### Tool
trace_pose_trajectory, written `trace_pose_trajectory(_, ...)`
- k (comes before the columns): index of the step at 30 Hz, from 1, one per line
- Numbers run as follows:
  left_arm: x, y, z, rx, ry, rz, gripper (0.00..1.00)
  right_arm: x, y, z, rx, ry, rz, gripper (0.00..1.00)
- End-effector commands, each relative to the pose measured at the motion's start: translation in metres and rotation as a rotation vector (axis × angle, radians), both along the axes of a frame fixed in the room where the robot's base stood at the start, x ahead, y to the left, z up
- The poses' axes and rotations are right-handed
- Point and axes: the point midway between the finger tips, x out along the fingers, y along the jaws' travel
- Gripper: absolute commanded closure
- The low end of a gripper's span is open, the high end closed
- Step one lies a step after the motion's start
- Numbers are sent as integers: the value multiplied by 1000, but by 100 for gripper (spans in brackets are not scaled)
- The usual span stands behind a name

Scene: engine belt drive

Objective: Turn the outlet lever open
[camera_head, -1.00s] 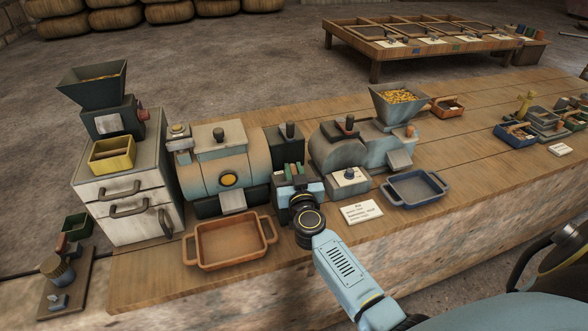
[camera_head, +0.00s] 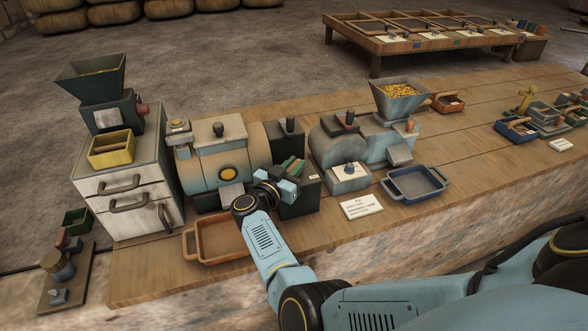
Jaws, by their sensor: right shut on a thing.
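My right gripper (camera_head: 277,185) is low in front of the dark block beside the drum machine, its arm coming up from the lower right. It is shut on a green-and-brown piece (camera_head: 292,166) that shows tilted at its fingers. The grip itself is mostly hidden, and I cannot tell for certain whether this piece is the outlet lever. The rounded drum machine (camera_head: 215,160) has an orange round knob (camera_head: 228,173) on its front. A dark outlet chute (camera_head: 231,194) shows below it, partly behind my gripper. My left gripper is not in view.
An orange-brown tray (camera_head: 205,245) lies under my forearm, in front of the drum. A blue tray (camera_head: 416,183) and a white card (camera_head: 362,207) lie to the right. A second machine with a hopper (camera_head: 400,100) stands behind them. A white drawer cabinet (camera_head: 125,200) stands at the left.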

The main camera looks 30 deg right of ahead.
Motion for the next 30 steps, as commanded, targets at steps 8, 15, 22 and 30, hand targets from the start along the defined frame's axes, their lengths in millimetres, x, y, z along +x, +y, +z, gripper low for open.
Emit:
trace_pose_trajectory(8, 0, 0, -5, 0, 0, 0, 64, 0, 0, 0, 1, 0, -38, 100)
trace_pose_trajectory(15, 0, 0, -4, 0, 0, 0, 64, 0, 0, 0, 1, 0, -40, 100)
trace_pose_trajectory(22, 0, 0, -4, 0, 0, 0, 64, 0, 0, 0, 1, 0, -40, 66)
trace_pose_trajectory(30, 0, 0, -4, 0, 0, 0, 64, 0, 0, 0, 1, 0, -40, 60)
